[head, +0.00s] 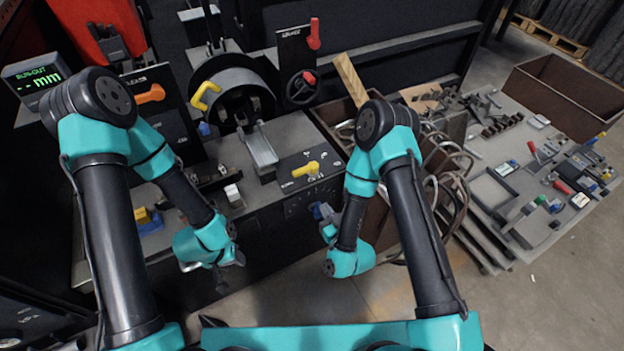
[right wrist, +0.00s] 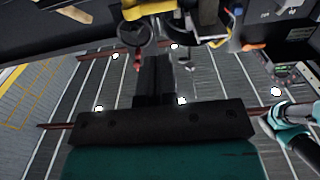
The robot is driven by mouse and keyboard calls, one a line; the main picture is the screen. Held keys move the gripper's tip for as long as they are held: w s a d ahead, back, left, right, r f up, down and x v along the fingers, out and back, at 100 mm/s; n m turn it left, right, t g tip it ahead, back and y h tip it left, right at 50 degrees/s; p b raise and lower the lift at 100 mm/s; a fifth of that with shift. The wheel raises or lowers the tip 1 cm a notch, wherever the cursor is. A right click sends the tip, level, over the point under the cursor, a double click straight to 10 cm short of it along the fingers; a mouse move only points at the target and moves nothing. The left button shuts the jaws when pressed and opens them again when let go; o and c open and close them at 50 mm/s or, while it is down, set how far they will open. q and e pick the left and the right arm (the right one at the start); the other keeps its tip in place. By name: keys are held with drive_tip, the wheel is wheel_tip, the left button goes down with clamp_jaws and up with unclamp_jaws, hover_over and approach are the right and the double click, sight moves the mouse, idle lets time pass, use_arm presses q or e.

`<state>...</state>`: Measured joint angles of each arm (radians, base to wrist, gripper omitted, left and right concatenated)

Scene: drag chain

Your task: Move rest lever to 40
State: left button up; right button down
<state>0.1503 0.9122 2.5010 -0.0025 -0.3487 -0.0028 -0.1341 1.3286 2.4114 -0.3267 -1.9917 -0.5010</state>
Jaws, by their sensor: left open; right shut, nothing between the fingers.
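A yellow lever (head: 307,169) sits on a small dark panel with white markings on the front top of the bench. The markings are too small to read, so I cannot tell its setting or whether this is the rest lever. An orange lever (head: 150,95) and a red lever (head: 314,32) are on upright panels behind. My right gripper (head: 322,211) is near the bench front, below and right of the yellow lever, apart from it. In the right wrist view its dark fingers (right wrist: 153,80) are together and empty. My left gripper (head: 230,264) is open, low in front of the bench.
A round machine with a yellow handle (head: 204,96) and a handwheel (head: 301,87) stand at the back. A green-lit display (head: 37,80) is at left. Bent bars fill a bin right of the bench. A low table (head: 490,192) holds loose tools. Floor is clear in front.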

sight(302, 174)
drive_tip(key=shift+w, duration=0.1)
drive_tip(key=x, duration=1.4)
drive_tip(key=shift+a, duration=0.15)
